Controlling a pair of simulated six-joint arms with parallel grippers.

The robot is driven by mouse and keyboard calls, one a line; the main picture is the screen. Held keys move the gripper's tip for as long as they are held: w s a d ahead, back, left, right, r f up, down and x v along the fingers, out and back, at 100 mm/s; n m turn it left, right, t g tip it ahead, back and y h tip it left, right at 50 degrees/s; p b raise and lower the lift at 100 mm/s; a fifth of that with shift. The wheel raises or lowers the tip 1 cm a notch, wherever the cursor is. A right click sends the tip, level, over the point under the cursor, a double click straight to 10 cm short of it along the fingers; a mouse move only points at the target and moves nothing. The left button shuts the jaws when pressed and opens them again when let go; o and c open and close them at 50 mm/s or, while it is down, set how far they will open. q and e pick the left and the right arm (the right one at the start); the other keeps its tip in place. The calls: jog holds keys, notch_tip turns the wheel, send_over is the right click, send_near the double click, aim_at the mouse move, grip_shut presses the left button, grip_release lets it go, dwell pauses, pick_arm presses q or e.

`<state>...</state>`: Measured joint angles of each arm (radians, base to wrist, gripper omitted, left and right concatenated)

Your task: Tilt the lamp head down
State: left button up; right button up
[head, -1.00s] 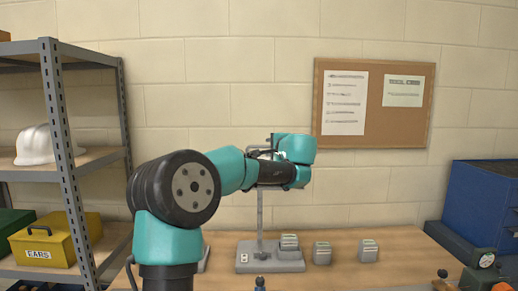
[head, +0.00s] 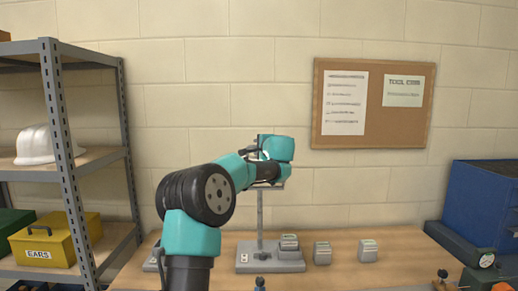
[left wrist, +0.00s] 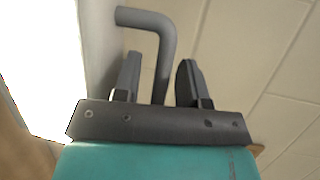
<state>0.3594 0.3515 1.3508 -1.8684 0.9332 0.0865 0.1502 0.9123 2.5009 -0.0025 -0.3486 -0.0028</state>
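The desk lamp's grey base (head: 255,262) stands on the table, with its thin upright post (head: 260,212) rising behind my left arm. The lamp head is mostly hidden behind my wrist in the head view. In the left wrist view a bright white lit panel (left wrist: 35,60) and a grey bent rod (left wrist: 158,24), like a handle, are close by. My left gripper (left wrist: 158,85) is open, its two dark fingers apart with the rod showing between them. I cannot tell whether either finger touches it. My right gripper is not in view.
Small grey blocks (head: 322,254) stand on the wooden table (head: 345,275), one at the lamp base. A metal shelf (head: 70,170) is at left, with a yellow box (head: 60,240) and a white helmet (head: 35,146). A blue cabinet (head: 490,205) stands at right.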

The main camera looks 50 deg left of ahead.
pick_arm(q)
jog(key=shift+c, duration=0.3)
grip_shut()
